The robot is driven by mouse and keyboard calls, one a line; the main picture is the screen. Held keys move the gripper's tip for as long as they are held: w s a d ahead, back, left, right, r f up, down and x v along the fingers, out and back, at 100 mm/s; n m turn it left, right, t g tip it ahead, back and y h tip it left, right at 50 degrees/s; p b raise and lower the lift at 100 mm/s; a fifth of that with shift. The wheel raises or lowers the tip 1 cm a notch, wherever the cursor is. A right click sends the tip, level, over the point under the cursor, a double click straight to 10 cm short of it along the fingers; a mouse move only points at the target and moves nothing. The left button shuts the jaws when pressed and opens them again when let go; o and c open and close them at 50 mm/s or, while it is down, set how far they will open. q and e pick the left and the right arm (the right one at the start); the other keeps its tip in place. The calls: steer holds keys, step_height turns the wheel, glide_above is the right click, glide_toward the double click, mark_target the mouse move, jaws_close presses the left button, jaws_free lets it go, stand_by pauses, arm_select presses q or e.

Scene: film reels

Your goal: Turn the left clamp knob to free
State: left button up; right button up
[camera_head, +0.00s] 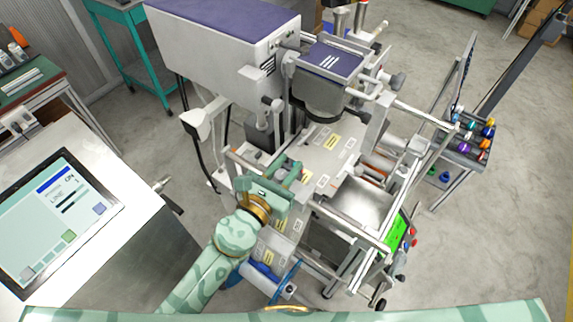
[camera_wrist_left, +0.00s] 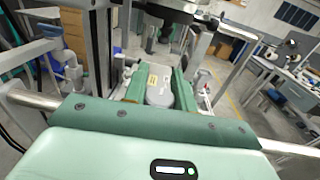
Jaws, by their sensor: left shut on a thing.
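My left gripper (camera_head: 287,172) reaches in from the lower left in the head view, over the left side of the film machine (camera_head: 325,155). In the left wrist view, its two green fingers are closed around a grey rounded knob (camera_wrist_left: 160,90), which seems to be the left clamp knob. A small yellow label shows beside the knob. In the head view the gripper hides most of the knob, so its turned angle cannot be told. My right gripper is in neither view.
A big grey machine housing with a purple top (camera_head: 225,35) stands behind the gripper. Metal rails and a tilted plate (camera_head: 360,200) lie to the right. A touch screen (camera_head: 55,215) stands at the left. Bare floor (camera_head: 500,240) is at the right.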

arm_select(q)
steer(key=o, duration=1)
steer(key=b+v, duration=0.4)
steer(key=v, duration=1.2)
steer(key=shift+s, duration=0.2)
steer(key=shift+a, duration=0.1)
steer(key=shift+c, duration=0.2)
